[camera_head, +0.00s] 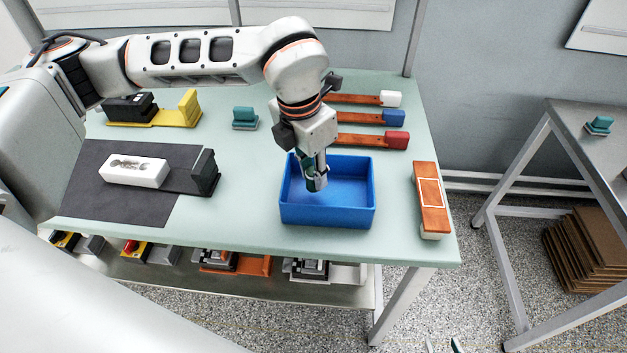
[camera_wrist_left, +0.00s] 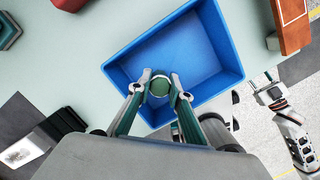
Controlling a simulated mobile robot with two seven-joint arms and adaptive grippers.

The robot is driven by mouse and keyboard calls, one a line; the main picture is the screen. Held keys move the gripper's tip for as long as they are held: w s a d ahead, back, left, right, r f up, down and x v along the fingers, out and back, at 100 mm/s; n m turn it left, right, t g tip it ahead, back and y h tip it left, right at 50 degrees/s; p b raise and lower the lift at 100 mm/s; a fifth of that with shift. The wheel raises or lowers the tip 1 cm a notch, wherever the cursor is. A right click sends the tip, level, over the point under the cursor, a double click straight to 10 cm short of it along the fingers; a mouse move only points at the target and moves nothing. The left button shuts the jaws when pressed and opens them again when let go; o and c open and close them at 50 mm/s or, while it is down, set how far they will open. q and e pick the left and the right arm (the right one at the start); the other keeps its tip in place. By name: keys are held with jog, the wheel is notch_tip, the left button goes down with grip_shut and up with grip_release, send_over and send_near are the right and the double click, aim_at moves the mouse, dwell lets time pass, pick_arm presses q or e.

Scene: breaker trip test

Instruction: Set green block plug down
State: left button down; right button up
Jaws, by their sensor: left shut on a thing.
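My left gripper (camera_head: 317,184) is shut on the green block plug, pointing down over the blue bin (camera_head: 328,218). In the left wrist view the green block plug (camera_wrist_left: 160,84) shows as a small round green end between the fingertips (camera_wrist_left: 160,92). The gripper hides most of it. The blue bin (camera_wrist_left: 212,38) lies below and beyond the fingertips there, and its visible floor looks empty. I cannot tell how far the plug is above the floor. My right gripper (camera_head: 443,346) barely shows at the bottom edge, its tips apart. It also shows in the left wrist view (camera_wrist_left: 264,84), empty.
An orange device (camera_head: 430,195) stands right of the bin. Levers with white, blue and red ends (camera_head: 394,140) lie behind it. A teal block (camera_head: 245,118) stands back left. A dark mat (camera_head: 95,160) holds a white piece. Another teal block (camera_head: 600,125) is on the side table.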

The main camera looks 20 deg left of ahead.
aim_at(313, 184)
pick_arm(q)
jog(key=shift+f, duration=1.45)
jog(key=shift+f, duration=0.2)
jog(key=c, duration=1.8)
grip_release()
jog(key=shift+c, duration=0.2)
jog(key=shift+r, duration=0.15)
jog(key=shift+r, duration=0.25)
notch_tip(313, 184, up, 12)
jog(key=s, duration=0.1)
jog(key=shift+s+a+f, duration=0.2)
jog(key=shift+s+a, duration=0.15)
jog(key=shift+a, duration=0.1)
